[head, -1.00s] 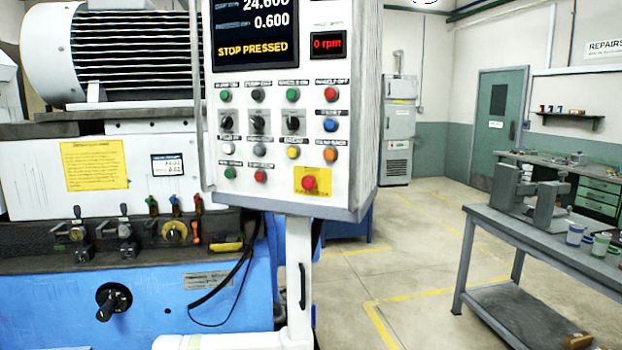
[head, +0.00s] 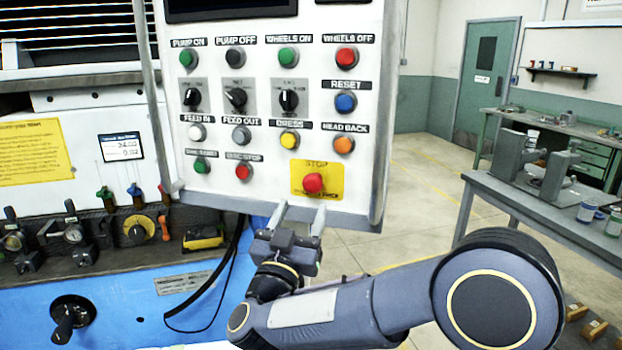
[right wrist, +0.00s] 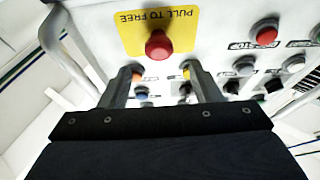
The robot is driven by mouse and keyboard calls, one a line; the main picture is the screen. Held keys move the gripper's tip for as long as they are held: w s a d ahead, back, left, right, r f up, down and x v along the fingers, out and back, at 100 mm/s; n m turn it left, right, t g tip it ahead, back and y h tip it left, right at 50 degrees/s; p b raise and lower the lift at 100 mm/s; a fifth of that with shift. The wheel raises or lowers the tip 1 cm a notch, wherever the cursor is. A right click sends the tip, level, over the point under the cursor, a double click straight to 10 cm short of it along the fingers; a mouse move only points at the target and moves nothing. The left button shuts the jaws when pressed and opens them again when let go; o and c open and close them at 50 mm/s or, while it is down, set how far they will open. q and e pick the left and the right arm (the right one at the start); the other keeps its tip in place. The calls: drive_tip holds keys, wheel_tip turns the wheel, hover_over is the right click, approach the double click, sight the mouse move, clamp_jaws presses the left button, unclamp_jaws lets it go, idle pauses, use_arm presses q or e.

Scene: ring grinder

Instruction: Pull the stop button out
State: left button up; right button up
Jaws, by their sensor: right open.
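The red stop button (head: 313,183) sits on a yellow plate (head: 327,170) at the lower right of the white control panel (head: 270,190). In the right wrist view the button (right wrist: 158,45) shows on its plate marked "PULL TO FREE" (right wrist: 183,17), just beyond the fingertips. My right gripper (head: 300,213) is open and empty. It is just below and a little left of the button in the head view, its fingers pointing up toward the panel. In the right wrist view its two fingers (right wrist: 160,72) are spread apart, and neither touches the button. My left gripper is not in view.
Close to the stop button are the orange head back button (head: 344,145) and the red disc stop button (head: 243,171). A black cable (head: 215,280) hangs left of my gripper. A grey workbench (head: 520,205) stands at the right, with open floor before it.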

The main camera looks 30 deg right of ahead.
sight(311, 186)
drive_tip(key=p+x, duration=0.2)
drive_tip(key=x, duration=0.5)
drive_tip(key=shift+r, duration=0.1)
drive_tip(key=shift+c, duration=0.4)
